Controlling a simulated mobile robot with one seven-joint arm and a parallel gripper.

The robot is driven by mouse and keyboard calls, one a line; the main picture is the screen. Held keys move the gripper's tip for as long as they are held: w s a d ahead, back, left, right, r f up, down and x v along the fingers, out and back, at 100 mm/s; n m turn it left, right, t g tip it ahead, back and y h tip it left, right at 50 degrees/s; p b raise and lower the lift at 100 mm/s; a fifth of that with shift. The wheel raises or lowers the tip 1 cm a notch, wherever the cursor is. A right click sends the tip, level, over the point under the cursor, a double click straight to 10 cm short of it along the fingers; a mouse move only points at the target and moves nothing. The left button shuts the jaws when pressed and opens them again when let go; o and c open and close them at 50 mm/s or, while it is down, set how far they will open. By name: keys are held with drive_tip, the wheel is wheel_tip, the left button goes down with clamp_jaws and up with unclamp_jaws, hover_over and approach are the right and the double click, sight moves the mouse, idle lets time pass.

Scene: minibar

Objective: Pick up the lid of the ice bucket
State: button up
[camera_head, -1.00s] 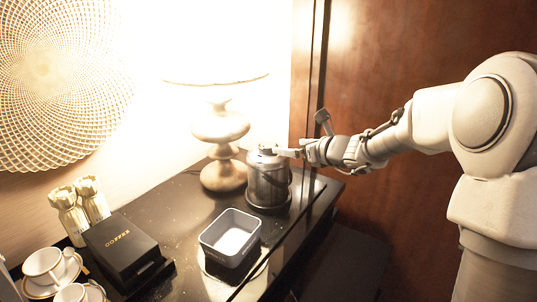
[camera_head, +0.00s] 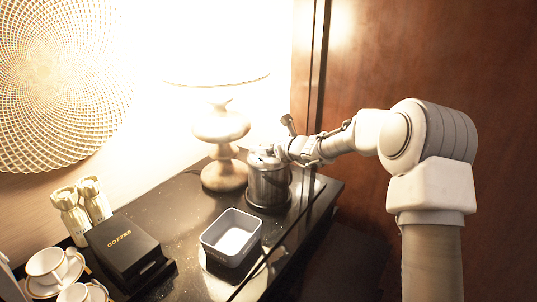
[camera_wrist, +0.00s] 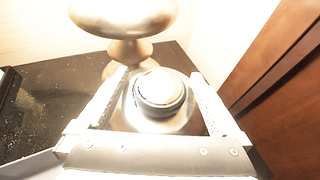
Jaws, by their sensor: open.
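The ice bucket (camera_head: 268,187) is a metal cylinder at the back right of the black counter, upright, with its lid (camera_head: 265,157) on top. In the wrist view the lid (camera_wrist: 137,117) is seen from above, with a round knob (camera_wrist: 160,92) at its middle. My gripper (camera_head: 272,153) is at the top of the bucket from the right. In the wrist view my gripper (camera_wrist: 158,85) is open, one finger on each side of the knob. I cannot tell whether either finger touches the lid.
A lamp (camera_head: 221,130) stands close behind and left of the bucket. A grey open box (camera_head: 231,262) sits in front. A black coffee box (camera_head: 122,248), gold-coloured bottles (camera_head: 72,217) and cups (camera_head: 47,266) are at left. A wooden panel (camera_head: 400,60) rises at right.

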drive_tip(key=shift+x, duration=1.45)
drive_tip(key=c, duration=1.4)
drive_tip(key=shift+c, duration=0.2)
drive_tip(key=shift+r+p, duration=0.15)
drive_tip(key=shift+p, duration=0.15)
